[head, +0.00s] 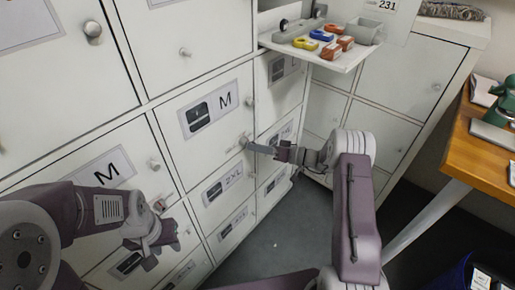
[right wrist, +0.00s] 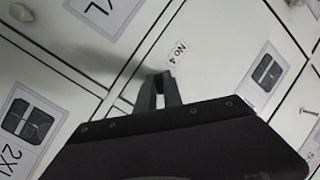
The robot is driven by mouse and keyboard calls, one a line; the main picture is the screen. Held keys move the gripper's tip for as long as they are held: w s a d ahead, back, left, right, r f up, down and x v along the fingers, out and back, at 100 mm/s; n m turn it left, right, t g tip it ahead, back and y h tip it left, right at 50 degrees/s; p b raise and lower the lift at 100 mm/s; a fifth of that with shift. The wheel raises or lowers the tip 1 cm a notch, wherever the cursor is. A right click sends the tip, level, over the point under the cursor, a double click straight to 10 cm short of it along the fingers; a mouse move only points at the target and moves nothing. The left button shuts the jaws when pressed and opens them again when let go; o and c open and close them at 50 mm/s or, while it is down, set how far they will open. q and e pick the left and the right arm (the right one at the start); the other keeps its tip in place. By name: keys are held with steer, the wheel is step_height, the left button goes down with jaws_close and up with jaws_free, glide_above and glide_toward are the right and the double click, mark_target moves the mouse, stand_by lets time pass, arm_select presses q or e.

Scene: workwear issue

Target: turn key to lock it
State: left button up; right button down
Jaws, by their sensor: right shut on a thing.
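My right gripper (head: 248,146) reaches the right edge of the white locker door marked M (head: 220,118), at the lock side. In the right wrist view its dark fingers (right wrist: 158,88) are closed together against the white locker fronts. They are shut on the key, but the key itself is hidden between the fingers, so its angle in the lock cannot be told.
Round knobs (head: 185,52) stick out from the other locker doors. A small shelf (head: 335,62) with coloured items and a grey tray projects above my right arm. A wooden table (head: 490,150) stands at the right. Grey floor (head: 285,235) is clear below.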

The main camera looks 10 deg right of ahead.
steer(key=shift+a+b, duration=0.25)
steer(key=shift+b, duration=0.05)
steer(key=shift+r, duration=0.1)
steer(key=c, duration=1.4)
jaws_free()
steer(key=shift+s+a, duration=0.15)
steer(key=shift+c, duration=0.5)
steer(key=shift+o, duration=0.7)
steer(key=shift+w+a+f, duration=0.15)
steer(key=shift+w+f, duration=0.1)
steer(key=shift+w, duration=0.15)
steer(key=shift+s+d+r, duration=0.1)
steer(key=shift+s+d, duration=0.1)
steer(key=shift+s, duration=0.05)
steer(key=s+d, duration=0.4)
steer(key=s, duration=0.1)
steer(key=shift+s+d, duration=0.35)
steer(key=shift+s, duration=0.05)
